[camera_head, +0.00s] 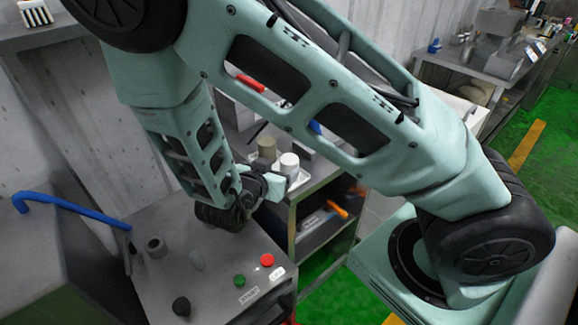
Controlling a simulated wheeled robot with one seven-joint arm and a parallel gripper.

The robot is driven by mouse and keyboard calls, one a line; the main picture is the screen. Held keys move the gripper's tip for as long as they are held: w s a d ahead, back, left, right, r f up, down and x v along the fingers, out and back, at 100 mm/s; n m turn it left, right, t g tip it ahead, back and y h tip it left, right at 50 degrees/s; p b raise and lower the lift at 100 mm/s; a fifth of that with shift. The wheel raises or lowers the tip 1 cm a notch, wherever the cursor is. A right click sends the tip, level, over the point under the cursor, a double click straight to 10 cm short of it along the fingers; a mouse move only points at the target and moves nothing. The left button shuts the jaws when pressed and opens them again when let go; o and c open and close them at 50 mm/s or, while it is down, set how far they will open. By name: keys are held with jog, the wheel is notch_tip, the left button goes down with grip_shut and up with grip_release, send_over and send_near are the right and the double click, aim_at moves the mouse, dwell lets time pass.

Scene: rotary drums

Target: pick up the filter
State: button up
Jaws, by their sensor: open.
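Several short cylinders stand on a pale tray (302,178) on the grey side bench behind my forearm. One is white (289,163), and one is beige-brown (267,148). A darker one (261,165) stands beside them, partly hidden by my wrist. I cannot tell for sure which of these is the filter. My gripper (281,184) is at the near edge of the tray, close in the picture to the white cylinder. It is small and partly hidden, but it is open and nothing shows between its fingers. Whether it touches a cylinder cannot be told.
A blue handle (70,207) is at left. Shelves under the side bench hold tools.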

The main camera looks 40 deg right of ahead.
aim_at(288, 161)
jog(key=shift+p+x, duration=1.05)
jog(key=shift+x, duration=2.9)
jog(key=shift+f, duration=0.1)
jog(key=c, duration=1.1)
